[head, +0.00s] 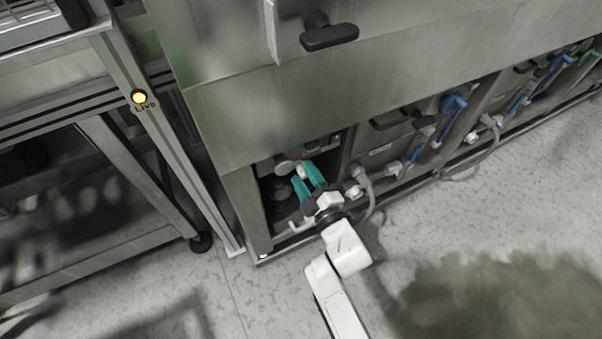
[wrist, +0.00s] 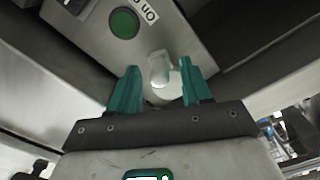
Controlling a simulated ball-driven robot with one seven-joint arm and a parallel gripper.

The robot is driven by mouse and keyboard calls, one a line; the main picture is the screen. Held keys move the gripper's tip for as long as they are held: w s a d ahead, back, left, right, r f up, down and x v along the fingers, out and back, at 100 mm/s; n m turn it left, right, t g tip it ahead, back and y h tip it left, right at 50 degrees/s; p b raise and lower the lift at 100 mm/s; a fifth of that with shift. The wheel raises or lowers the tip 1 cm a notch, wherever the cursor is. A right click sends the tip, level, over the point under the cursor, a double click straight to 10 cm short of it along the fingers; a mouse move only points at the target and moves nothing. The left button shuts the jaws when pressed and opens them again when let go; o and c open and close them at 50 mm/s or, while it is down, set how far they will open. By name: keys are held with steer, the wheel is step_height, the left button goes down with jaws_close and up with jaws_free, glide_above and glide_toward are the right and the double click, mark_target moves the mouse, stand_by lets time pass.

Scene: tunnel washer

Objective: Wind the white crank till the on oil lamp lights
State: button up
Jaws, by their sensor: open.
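My gripper (head: 306,177) has its teal fingers reaching into the low open bay of the steel machine. In the wrist view my gripper (wrist: 157,88) is open, with a clear gap between the fingers. The white crank (wrist: 158,72) shows its rounded pale end in line with that gap, just beyond the fingertips; I cannot tell whether either finger touches it. The round oil lamp (wrist: 124,23) is dull green with no visible glow, beside a partly cut-off label starting "On o". Most of the crank's arm is hidden in the wrist view.
The bay's steel side walls are close around my gripper. A yellow lamp marked Live (head: 139,96) glows on the frame at left. A grey hose (head: 370,195) and blue-handled valves (head: 452,104) are to the right. Speckled floor (head: 480,210) is open in front; a brown blur covers part.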

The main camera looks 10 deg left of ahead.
steer(key=shift+b+x, duration=0.3)
steer(key=shift+x, duration=0.95)
steer(key=shift+c, duration=0.3)
steer(key=c, duration=0.8)
